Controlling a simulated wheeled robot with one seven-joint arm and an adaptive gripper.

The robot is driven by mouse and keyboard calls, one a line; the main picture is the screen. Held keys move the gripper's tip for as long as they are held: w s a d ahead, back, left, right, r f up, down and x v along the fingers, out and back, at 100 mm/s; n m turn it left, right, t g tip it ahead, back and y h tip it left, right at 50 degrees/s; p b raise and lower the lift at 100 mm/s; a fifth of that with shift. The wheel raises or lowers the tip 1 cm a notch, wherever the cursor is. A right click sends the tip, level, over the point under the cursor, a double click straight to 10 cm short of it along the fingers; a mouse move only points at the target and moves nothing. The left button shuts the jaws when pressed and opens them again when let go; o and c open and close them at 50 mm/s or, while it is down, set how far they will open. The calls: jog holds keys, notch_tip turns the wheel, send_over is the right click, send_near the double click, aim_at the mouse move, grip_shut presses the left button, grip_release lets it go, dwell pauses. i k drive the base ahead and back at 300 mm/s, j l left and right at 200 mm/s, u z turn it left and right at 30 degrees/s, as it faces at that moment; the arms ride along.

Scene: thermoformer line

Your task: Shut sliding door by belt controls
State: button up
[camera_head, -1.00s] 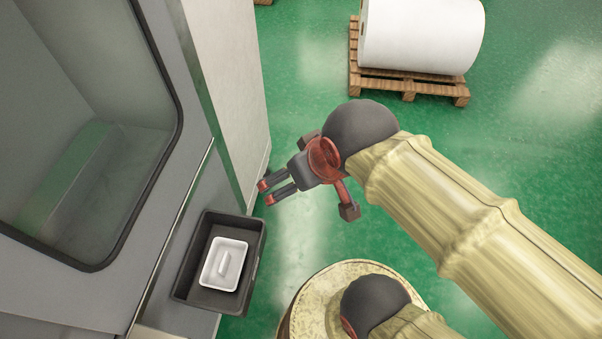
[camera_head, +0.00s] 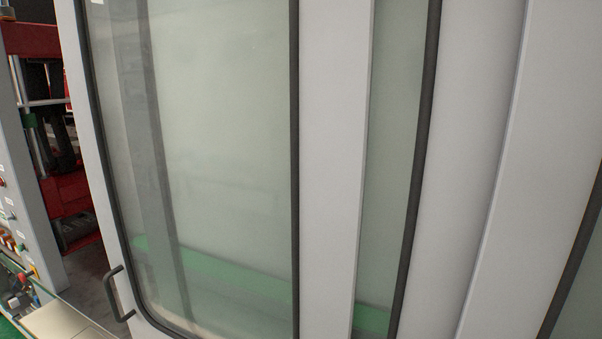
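The sliding door (camera_head: 328,170) is a pale grey frame with a large clear window (camera_head: 220,150) edged in black. A dark bar handle (camera_head: 118,292) is fixed low on its left edge. An opening shows left of the door, between its edge and a grey control post (camera_head: 28,190) with several buttons; red machinery is visible inside. The door overlaps another framed window panel (camera_head: 390,170) to its right. My gripper is not in view now.
Red machine parts (camera_head: 65,190) stand in the gap at the left. A pale belt or table surface (camera_head: 62,325) lies at the bottom left, below the post. Grey panels (camera_head: 560,120) continue to the right.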

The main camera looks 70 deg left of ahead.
aim_at(330, 66)
jog(key=u, duration=3.15)
jog(key=i+l+u, duration=0.15)
jog(key=i+l, duration=0.05)
jog(key=i, duration=0.05)
